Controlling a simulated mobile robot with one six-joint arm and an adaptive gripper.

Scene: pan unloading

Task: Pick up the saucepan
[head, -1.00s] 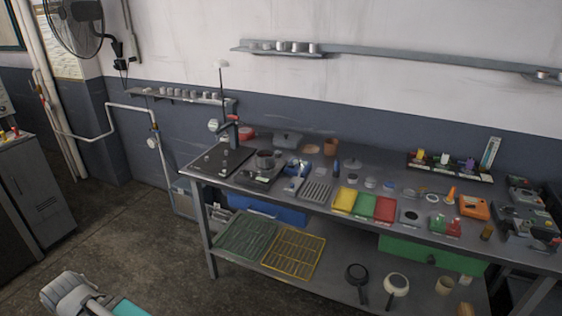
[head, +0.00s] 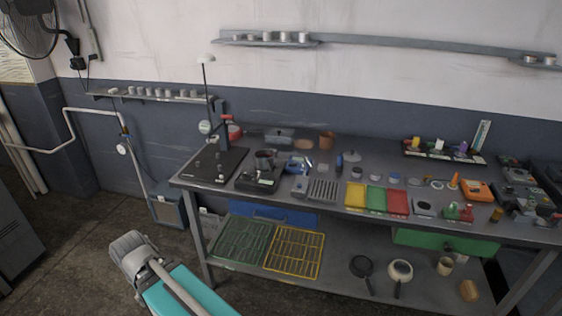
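Two pans with handles rest on the lower shelf of the workbench. One is a dark, shallow pan (head: 361,266). To its right is a pale, round pan (head: 400,269) with a dark handle pointing toward the front edge. I cannot tell for sure which one is the saucepan; the pale one looks deeper. Part of my arm and turquoise base shows at the lower left, well left of both pans. My gripper's fingertips cannot be made out, and nothing of mine touches the pans.
The workbench top (head: 330,218) overhangs the lower shelf (head: 325,287). A green rack (head: 242,243) and yellow rack (head: 294,254) lie left of the pans. A beige cup (head: 445,266) and tan block (head: 468,290) stand to their right. The floor in front is clear.

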